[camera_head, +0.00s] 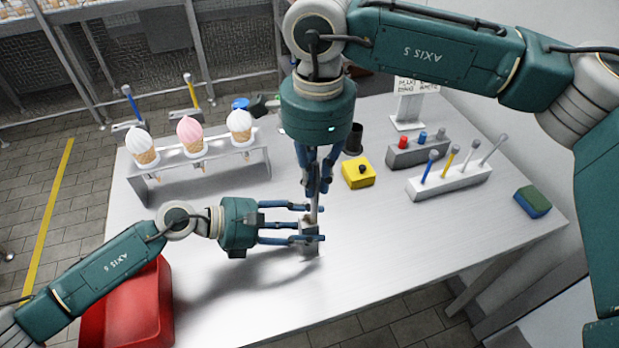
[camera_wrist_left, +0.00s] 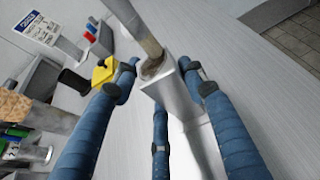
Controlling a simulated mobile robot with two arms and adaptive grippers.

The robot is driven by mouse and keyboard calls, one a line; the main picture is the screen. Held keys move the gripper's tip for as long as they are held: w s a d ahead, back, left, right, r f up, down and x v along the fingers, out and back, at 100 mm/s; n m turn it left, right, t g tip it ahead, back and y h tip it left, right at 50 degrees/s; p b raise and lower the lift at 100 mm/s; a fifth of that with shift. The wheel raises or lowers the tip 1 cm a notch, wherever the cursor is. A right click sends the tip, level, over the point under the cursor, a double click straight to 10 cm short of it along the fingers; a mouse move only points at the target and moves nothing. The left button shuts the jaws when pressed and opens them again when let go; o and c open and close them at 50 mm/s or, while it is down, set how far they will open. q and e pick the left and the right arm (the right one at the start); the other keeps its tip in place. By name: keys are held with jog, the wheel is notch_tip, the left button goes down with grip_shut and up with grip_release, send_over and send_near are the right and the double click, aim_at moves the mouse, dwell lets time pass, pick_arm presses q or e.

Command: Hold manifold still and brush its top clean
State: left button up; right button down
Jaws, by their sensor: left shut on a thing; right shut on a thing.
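The manifold (camera_head: 311,244) is a small grey metal block standing on the table; it also shows in the left wrist view (camera_wrist_left: 176,92). My left gripper (camera_head: 308,224) is shut on it from the left, its blue fingers on either side. My right gripper (camera_head: 318,188) points down above it and is shut on the brush (camera_head: 314,211). In the left wrist view the brush's pale handle (camera_wrist_left: 143,27) comes down from above, and its brown bristle end (camera_wrist_left: 153,66) is at the manifold's top. The bristles seem to touch the top, which they partly hide.
Left of my right gripper stands a rack (camera_head: 200,170) with several ice-cream cones. A yellow block (camera_head: 358,174), a dark cup (camera_head: 353,139), a tool holder (camera_head: 450,182) and a green-blue sponge (camera_head: 533,201) lie right. A red bin (camera_head: 130,310) is at front left. The front right table is clear.

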jog(key=shift+a, duration=0.1)
dwell(0.4)
jog(key=shift+s+a, duration=0.3)
jog(key=shift+a, duration=0.65)
jog(key=shift+d, duration=0.1)
jog(key=shift+w+d, duration=0.15)
jog(key=shift+d, duration=0.35)
jog(key=shift+w+d, duration=0.15)
jog(key=shift+d, duration=0.35)
jog(key=shift+a, duration=0.15)
jog(key=shift+w+a, duration=0.25)
jog(key=shift+a, duration=0.35)
jog(key=shift+w+a, duration=0.2)
jog(key=shift+a, duration=0.4)
jog(key=shift+w, duration=0.1)
